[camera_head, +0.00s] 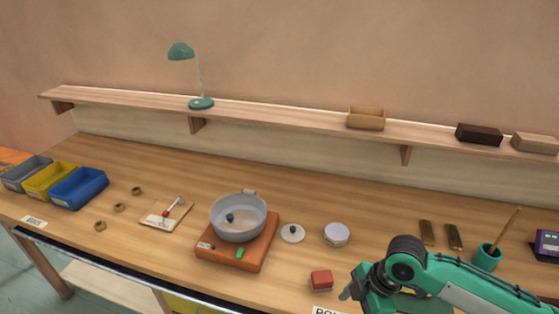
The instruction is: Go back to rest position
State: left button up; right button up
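My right arm comes in from the lower right, over the front of the workbench (170,255). Its gripper (347,293) is near the front edge, just right of a small red block (321,281) and apart from it. Only a small part of a finger shows, so I cannot tell whether it is open or shut. No held object is visible. My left gripper is not in view.
A grey pot (238,217) stands on an orange-brown base (248,259). Blue (79,188), yellow (49,180) and grey (22,172) bins stand left. A green cup (486,258) with a stick is behind my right arm. A shelf (290,120) runs along the wall.

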jog(key=s+a+f+m+t+y, duration=0.1)
jog(key=s+a+f+m+t, duration=0.25)
jog(key=a+m, duration=0.25)
jog(key=s+d+f+m+h, duration=0.4)
jog(key=s+d+m+h, duration=0.1)
jog(key=s+d+m, duration=0.65)
notch_tip(320, 180, down, 31)
jog(key=d, duration=0.1)
jog(key=s+d+f+g, duration=0.1)
jog(key=s+f, duration=0.9)
jog(key=s+d+f+g, duration=0.1)
jog(key=s+d+f, duration=0.1)
jog(key=s+f, duration=0.7)
jog(key=shift+s+d+f+n+h+b, duration=0.25)
jog(key=shift+s+f+n+h+b, duration=0.1)
jog(key=shift+f, duration=0.25)
